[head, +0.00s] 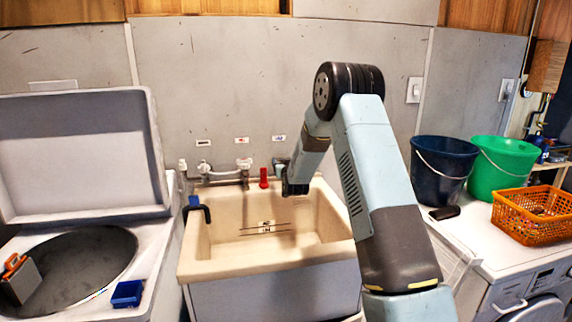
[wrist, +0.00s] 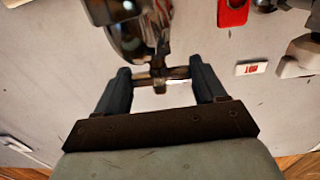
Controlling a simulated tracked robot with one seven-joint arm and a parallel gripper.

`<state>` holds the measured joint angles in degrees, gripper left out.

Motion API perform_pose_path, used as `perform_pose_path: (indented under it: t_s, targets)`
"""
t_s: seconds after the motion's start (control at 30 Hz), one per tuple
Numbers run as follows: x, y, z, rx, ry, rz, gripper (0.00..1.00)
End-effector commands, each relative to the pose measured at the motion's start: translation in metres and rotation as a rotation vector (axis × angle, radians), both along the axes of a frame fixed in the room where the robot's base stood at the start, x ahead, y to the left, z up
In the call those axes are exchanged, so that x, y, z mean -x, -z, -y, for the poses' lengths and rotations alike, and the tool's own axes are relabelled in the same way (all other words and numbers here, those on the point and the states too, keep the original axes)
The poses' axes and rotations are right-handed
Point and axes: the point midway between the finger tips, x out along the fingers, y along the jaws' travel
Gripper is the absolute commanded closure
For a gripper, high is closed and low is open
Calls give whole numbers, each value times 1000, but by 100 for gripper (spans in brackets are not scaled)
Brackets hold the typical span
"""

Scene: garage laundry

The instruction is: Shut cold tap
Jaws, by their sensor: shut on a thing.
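A chrome tap with a cross-shaped handle (wrist: 160,77) is between the two dark fingers of my gripper (wrist: 162,82) in the wrist view, and the gripper is shut on this handle. In the head view my gripper (head: 290,182) is at the wall above the right back of the sink, below the right-hand wall label (head: 278,138). The label is too small to read, so I cannot confirm that this is the cold tap. My gripper hides part of the tap there.
The cream sink (head: 225,265) is below. A red lever (head: 263,178) and white-handled valves (head: 243,164) are just left of my gripper. An open-lidded washer (head: 75,205) stands left. Blue (head: 442,172) and green (head: 502,168) buckets and an orange basket (head: 530,222) stand right.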

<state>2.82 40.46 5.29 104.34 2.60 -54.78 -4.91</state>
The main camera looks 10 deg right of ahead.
Motion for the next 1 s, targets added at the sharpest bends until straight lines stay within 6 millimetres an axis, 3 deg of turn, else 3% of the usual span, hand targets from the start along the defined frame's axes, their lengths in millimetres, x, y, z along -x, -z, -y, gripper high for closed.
perform_pose_path:
  t_s: [0.1,0.13,0.37,0.73,1.0]
  targets:
    - [-1,-2,1,0,1,5,60]
    - [-1,-2,1,0,1,5,28]
    - [0,-1,0,0,0,3,6]
    - [6,-1,0,1,-1,1,4]
    - [49,0,-1,1,-1,-1,4]
